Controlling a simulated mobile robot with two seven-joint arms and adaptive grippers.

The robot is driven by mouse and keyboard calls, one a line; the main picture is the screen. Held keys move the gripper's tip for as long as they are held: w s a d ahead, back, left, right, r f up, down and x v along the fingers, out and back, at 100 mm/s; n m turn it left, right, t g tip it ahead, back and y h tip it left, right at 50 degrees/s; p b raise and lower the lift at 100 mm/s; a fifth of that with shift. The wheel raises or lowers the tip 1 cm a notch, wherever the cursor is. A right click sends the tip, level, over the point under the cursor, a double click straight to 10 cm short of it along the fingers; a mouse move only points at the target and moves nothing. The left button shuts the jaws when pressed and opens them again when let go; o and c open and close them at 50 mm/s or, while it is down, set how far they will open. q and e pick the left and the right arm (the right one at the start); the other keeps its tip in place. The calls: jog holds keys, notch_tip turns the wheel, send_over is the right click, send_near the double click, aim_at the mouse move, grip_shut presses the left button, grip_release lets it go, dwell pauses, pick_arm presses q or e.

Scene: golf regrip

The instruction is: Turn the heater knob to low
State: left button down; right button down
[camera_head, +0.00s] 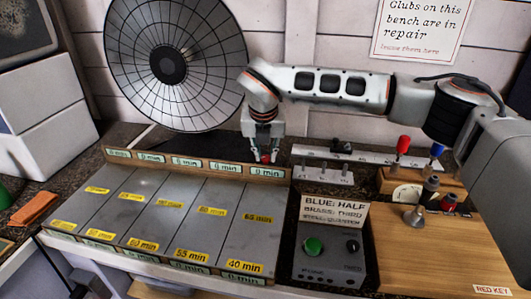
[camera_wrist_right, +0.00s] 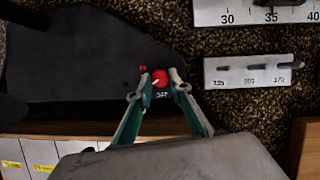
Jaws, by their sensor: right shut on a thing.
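The heater (camera_head: 202,45) is a large round dish with a wire grille and a dark centre, standing at the back left. Its dark base (camera_wrist_right: 85,60) fills the left of the wrist view. The small red heater knob (camera_wrist_right: 160,78) sits at the base's edge, with a pale mark on it and a label reading "OFF" just below. My right gripper (camera_head: 263,153) points down over the knob. In the wrist view its two fingers (camera_wrist_right: 159,84) are closed on either side of the knob. My left gripper is not in view.
In front are grey panels (camera_head: 150,205) with yellow minute labels and a rail of "0 min" tags. To the right are a slotted metal plate (camera_head: 322,173), a long ruler (camera_head: 375,157), a control box (camera_head: 330,262) with a green knob, and a wooden board (camera_head: 450,245) with coloured-handled tools.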

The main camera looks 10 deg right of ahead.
jog(key=c, duration=1.8)
grip_release()
jog(key=v, duration=1.2)
